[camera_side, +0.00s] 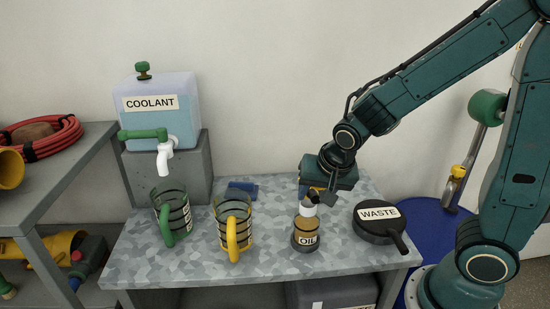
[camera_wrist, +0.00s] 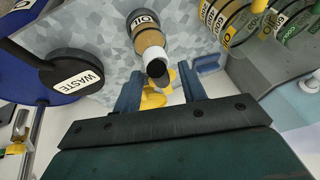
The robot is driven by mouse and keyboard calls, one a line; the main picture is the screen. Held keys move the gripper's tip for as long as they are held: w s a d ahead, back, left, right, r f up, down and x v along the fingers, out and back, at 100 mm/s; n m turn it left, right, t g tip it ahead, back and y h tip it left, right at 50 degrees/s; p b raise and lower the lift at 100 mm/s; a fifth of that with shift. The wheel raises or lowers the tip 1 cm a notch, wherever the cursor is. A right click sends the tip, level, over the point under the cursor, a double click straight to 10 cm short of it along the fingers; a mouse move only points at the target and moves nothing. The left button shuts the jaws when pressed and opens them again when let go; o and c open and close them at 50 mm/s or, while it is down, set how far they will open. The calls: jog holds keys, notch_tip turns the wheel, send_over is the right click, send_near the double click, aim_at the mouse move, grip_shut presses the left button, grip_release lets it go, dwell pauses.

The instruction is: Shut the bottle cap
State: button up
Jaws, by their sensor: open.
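In the side view a little yellow shows just above the neck, partly hidden by my gripper. My gripper (camera_side: 321,193) is open, just above and behind the bottle top. Its two fingers (camera_wrist: 161,88) are apart, with nothing clamped.
A black round "WASTE" container (camera_side: 377,224) with a handle sits close right of the bottle. Two banded mugs, one yellow-handled (camera_side: 233,222) and one green-handled (camera_side: 173,215), stand left. A coolant tank (camera_side: 160,108) is behind them. The table front (camera_side: 270,268) is clear.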

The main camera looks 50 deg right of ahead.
jog(key=shift+r, duration=0.1)
jog(key=v, duration=1.3)
jog(key=shift+r, duration=0.25)
jog(key=shift+s, duration=0.1)
jog(key=shift+r, duration=0.1)
grip_shut()
jog(key=w+d+r+n+g+y, duration=0.1)
jog(key=w+d+r+g+y, duration=0.1)
jog(key=w+g, duration=0.6)
jog(key=w+d+r, duration=0.1)
jog(key=w, duration=0.2)
